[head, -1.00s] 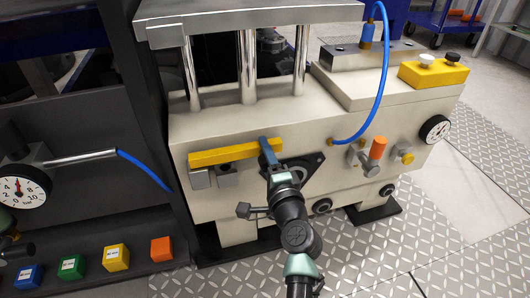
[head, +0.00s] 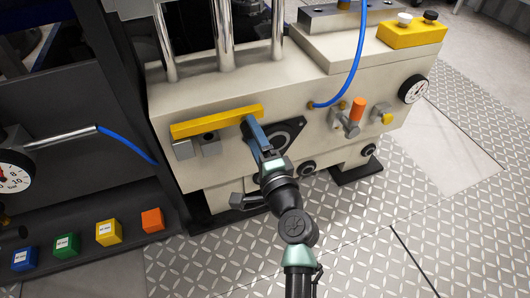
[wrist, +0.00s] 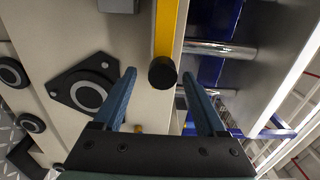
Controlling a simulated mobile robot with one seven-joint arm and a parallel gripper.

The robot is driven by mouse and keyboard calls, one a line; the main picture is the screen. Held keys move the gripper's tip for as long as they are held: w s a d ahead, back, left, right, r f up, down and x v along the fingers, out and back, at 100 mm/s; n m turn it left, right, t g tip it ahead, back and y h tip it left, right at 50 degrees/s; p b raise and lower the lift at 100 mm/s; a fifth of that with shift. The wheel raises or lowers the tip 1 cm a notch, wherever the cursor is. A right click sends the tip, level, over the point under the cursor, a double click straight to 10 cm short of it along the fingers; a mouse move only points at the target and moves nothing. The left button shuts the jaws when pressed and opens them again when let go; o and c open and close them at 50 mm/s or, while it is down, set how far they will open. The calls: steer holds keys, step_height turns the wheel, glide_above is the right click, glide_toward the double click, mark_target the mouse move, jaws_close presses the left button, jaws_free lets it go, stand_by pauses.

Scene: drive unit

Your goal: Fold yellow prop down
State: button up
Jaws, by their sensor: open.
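The yellow prop (head: 215,121) is a long bar lying nearly level across the upper front of the beige drive unit (head: 330,130). In the wrist view the prop (wrist: 168,30) runs down from the top edge to a round black knob (wrist: 162,72). My gripper (head: 249,119) is open at the bar's right end, its blue fingers in front of the bar's lower edge. In the wrist view the knob appears between my open fingertips (wrist: 158,76), nearer the right one. I cannot tell whether either finger touches it. The knob is hidden in the head view.
A black flange (head: 280,138) sits just below and right of my gripper. An orange-capped valve (head: 356,110) and blue hose (head: 355,70) are to the right. Coloured cubes (head: 108,232) stand at lower left.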

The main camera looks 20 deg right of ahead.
steer(key=s+p, duration=0.1)
steer(key=s, duration=0.6)
steer(key=shift+s, duration=0.35)
steer(key=w+a+r+n+t+y+p, duration=0.1)
steer(key=a+r+n+p, duration=0.2)
steer(key=r, duration=0.8)
steer(key=w+a+r+n+t+y+p, duration=0.1)
steer(key=a+r+n, duration=0.35)
steer(key=r, duration=0.65)
steer(key=w+a+r+n+t+y+p, duration=0.15)
steer(key=r+n, duration=0.35)
steer(key=r, duration=0.6)
steer(key=s+a+r+n+t+h+p, duration=0.15)
steer(key=s+r, duration=0.35)
steer(key=r, duration=0.5)
steer(key=s+a+r+n+t+h+p, duration=0.1)
steer(key=s+a+r+n+t+p, duration=0.2)
steer(key=r, duration=0.6)
steer(key=s+a+r+n+t+h+p, duration=0.1)
steer(key=s+r+p, duration=0.1)
steer(key=s+r, duration=0.6)
step_height(320, 180, up, 39)
steer(key=w+p, duration=0.2)
steer(key=p, duration=3.5)
steer(key=shift+w, duration=0.35)
steer(key=shift+f, duration=0.1)
steer(key=shift+c, duration=0.3)
